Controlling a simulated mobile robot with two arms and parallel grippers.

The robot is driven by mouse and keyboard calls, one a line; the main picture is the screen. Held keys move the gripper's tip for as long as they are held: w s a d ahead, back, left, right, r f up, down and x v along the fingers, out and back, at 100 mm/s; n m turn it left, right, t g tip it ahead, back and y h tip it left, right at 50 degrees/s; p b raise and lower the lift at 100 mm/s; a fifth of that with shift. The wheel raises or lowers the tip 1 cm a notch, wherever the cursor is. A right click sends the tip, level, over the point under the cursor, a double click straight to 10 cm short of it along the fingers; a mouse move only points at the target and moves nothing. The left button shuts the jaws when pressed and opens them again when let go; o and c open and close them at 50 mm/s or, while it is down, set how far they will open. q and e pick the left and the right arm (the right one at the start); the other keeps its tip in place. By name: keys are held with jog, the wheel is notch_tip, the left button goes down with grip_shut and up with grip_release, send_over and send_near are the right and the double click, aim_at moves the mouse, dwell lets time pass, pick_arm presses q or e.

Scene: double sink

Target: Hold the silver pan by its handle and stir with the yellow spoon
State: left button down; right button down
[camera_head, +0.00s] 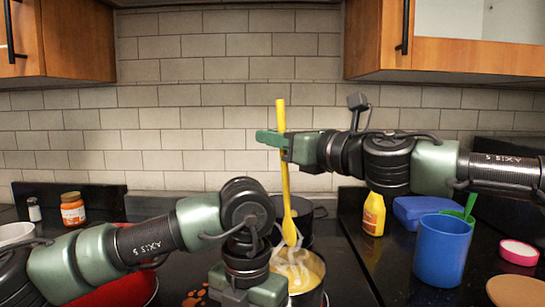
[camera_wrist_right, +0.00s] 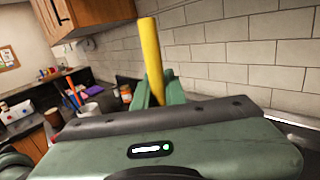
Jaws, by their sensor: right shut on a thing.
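The yellow spoon (camera_head: 285,185) is held nearly upright in my right gripper (camera_head: 281,139), which is shut on its upper handle. Its shaft also rises between the fingers in the right wrist view (camera_wrist_right: 151,60). The spoon's bowl end hangs over the silver pan (camera_head: 313,299) and shows whole, above the contents. The pan stands on the stove at the bottom, with yellowish contents and white steam. My left gripper (camera_head: 247,291) is low, just left of the pan. Its fingertips and the pan's handle are hidden, so I cannot tell whether it holds the handle.
A dark pot (camera_head: 312,213) stands behind the pan. A red pan (camera_head: 130,291) lies partly under my left arm. On the right counter are a yellow bottle (camera_head: 373,214), a blue cup (camera_head: 441,250), a blue box (camera_head: 425,208) and a pink-rimmed lid (camera_head: 519,252). A tiled wall closes the back.

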pick_arm(q)
jog(key=shift+r, duration=0.1)
pick_arm(e)
notch_tip(320, 180, down, 11)
jog(key=shift+r, duration=0.15)
dwell(0.8)
dwell(0.5)
dwell(0.5)
pick_arm(q)
jog(key=shift+s+d, duration=0.1)
jog(key=shift+d, duration=0.1)
pick_arm(e)
jog(key=a+f, duration=0.1)
jog(key=a, duration=0.4)
pick_arm(q)
jog(key=shift+a, duration=0.2)
pick_arm(e)
jog(key=v, duration=0.6)
jog(key=shift+d+r, duration=0.25)
jog(key=shift+r, duration=0.1)
